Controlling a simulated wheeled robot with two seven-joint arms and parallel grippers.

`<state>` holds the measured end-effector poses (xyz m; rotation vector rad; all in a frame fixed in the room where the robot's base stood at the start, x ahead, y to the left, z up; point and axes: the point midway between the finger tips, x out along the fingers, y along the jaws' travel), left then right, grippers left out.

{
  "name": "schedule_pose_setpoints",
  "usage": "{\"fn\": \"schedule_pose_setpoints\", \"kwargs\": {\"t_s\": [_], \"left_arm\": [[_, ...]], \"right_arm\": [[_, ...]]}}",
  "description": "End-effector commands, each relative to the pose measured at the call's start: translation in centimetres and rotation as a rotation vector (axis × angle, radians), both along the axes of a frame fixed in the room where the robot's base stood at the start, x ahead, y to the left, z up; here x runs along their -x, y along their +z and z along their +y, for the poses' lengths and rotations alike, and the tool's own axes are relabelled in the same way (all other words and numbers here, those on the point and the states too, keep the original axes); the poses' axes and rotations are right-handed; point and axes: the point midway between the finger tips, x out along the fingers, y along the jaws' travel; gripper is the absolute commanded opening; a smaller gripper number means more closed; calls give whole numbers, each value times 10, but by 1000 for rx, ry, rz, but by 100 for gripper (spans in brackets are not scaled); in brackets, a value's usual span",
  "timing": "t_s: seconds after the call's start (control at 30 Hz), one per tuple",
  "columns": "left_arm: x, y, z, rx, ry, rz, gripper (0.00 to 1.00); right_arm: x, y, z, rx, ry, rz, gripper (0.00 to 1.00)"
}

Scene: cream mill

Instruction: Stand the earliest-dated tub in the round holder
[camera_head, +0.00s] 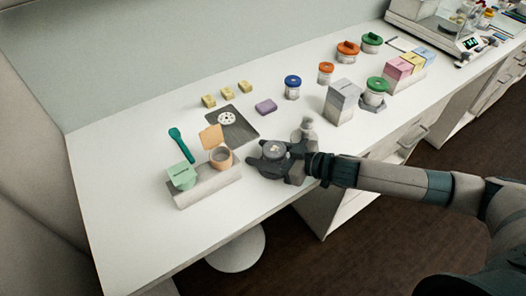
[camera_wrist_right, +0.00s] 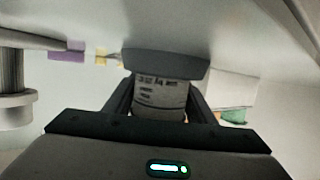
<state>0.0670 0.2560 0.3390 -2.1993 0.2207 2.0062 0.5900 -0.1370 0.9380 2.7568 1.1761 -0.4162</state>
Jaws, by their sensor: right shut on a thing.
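My right gripper (camera_head: 270,158) is shut on a small tub with a grey lid (camera_head: 273,149), low over the bench near its front edge. In the right wrist view the tub (camera_wrist_right: 158,98) sits between the fingers, with dark print on its pale label too small to read surely. A peach round-mouthed holder (camera_head: 222,157) stands on a pale block to the left of the gripper, apart from the held tub. Other lidded tubs stand further back: blue (camera_head: 292,82), small orange (camera_head: 325,73), larger orange (camera_head: 347,49), green (camera_head: 371,41) and another green (camera_head: 376,87). My left gripper is not in view.
The pale block (camera_head: 207,192) also bears a green box (camera_head: 182,176). A green spoon (camera_head: 181,145), dark mat (camera_head: 244,133), purple block (camera_head: 265,107) and yellow blocks (camera_head: 227,93) lie behind. A grey bottle-like thing (camera_head: 307,128) stands close behind the gripper.

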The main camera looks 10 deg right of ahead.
Motion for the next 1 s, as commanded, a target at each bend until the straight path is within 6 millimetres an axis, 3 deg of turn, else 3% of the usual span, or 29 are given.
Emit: {"fn": "schedule_pose_setpoints", "kwargs": {"t_s": [0.47, 0.5, 0.57, 1.0], "left_arm": [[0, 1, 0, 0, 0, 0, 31], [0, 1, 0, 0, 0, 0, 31], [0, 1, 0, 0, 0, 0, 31], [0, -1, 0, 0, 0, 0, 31]], "right_arm": [[0, 0, 0, 0, 0, -1, 19], [0, 0, 0, 0, 0, -1, 60], [0, 0, 0, 1, 0, -1, 72], [3, 0, -4, 2, -1, 0, 72]]}}
